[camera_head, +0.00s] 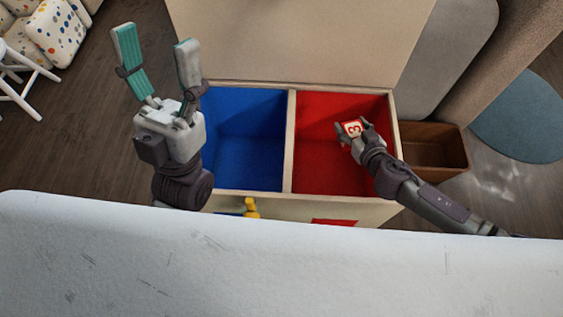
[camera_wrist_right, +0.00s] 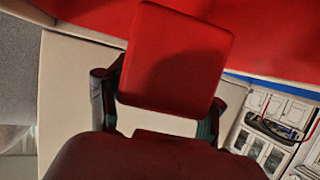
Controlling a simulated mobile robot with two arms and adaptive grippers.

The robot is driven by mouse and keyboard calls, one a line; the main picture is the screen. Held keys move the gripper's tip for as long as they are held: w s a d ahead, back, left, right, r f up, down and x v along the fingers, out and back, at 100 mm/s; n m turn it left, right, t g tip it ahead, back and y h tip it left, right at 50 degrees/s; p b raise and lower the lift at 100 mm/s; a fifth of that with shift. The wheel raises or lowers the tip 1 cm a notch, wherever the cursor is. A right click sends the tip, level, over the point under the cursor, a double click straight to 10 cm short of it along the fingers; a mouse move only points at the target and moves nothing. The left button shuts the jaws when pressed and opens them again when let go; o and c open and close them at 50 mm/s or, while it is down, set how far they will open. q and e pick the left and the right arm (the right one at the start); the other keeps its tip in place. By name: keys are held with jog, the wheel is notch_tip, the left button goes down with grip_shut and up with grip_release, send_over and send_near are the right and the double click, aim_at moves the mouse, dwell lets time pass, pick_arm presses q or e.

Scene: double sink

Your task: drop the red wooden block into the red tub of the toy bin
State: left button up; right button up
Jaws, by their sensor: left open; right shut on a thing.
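The red wooden block (camera_head: 351,129) has a pale face with a red mark in the head view. My right gripper (camera_head: 352,135) is shut on it, over the red tub (camera_head: 318,172) of the toy bin. In the right wrist view, the block (camera_wrist_right: 178,58) fills the middle as a plain red face between the fingers of the right gripper (camera_wrist_right: 160,105). The height of the block above the tub floor is hard to tell. My left gripper (camera_head: 157,62) is open and empty, with its fingers pointing up, left of the blue tub (camera_head: 245,150).
A wooden divider (camera_head: 290,145) separates the blue and red tubs. A large beige panel (camera_head: 300,40) rises behind the bin. A brown box (camera_head: 433,148) stands at the right. A yellow object (camera_head: 251,208) shows at the bin's front. A white stool (camera_head: 22,75) is far left.

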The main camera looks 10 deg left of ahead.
jog(key=o, duration=1.3)
jog(key=shift+v, duration=6.05)
jog(key=shift+a, duration=0.1)
